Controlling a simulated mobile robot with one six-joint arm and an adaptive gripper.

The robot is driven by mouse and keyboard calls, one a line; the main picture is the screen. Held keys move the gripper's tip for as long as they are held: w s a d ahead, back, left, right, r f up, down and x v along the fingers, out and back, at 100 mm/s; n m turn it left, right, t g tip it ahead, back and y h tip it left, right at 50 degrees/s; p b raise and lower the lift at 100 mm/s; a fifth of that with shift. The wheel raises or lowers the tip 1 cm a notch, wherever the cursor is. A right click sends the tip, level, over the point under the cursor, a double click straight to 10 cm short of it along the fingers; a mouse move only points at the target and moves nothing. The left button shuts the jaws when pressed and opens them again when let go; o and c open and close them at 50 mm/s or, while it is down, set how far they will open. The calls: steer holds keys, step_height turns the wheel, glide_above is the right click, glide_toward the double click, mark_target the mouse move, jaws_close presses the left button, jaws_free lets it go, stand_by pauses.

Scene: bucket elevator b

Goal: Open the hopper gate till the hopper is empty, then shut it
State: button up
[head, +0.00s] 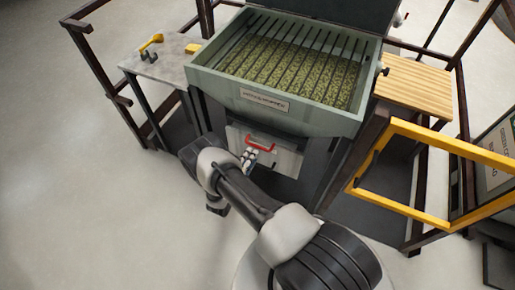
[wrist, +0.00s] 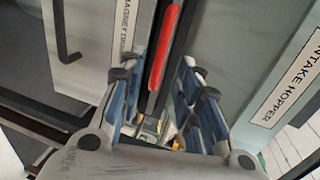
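The grey-green hopper (head: 205,78) stands in the upper middle of the head view, with green grain (head: 285,68) showing under its bar grate. Below it a red handle (head: 260,142) sits at the top of a pale front panel (head: 285,160); I take it to be the gate handle. My gripper (head: 250,158) is just in front of and below the handle. In the wrist view the red handle (wrist: 166,45) runs lengthwise beyond and between my spread fingers (wrist: 157,78). The fingers are open; I cannot tell whether they touch it.
A yellow-framed barrier (head: 400,205) stands at the right. A wooden shelf (head: 415,85) adjoins the hopper's right side. A grey side table (head: 170,62) at the left holds a yellow scoop-like item (head: 152,41). Dark railings (head: 110,80) flank the stand. Floor at the left is clear.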

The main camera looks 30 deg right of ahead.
mark_target(257, 146)
steer(key=b+x, duration=0.1)
steer(key=x, duration=0.6)
steer(key=shift+w+d+b, duration=0.2)
steer(key=shift+d+b, duration=0.05)
steer(key=shift+b, duration=0.05)
steer(key=shift+c, duration=0.2)
jaws_close()
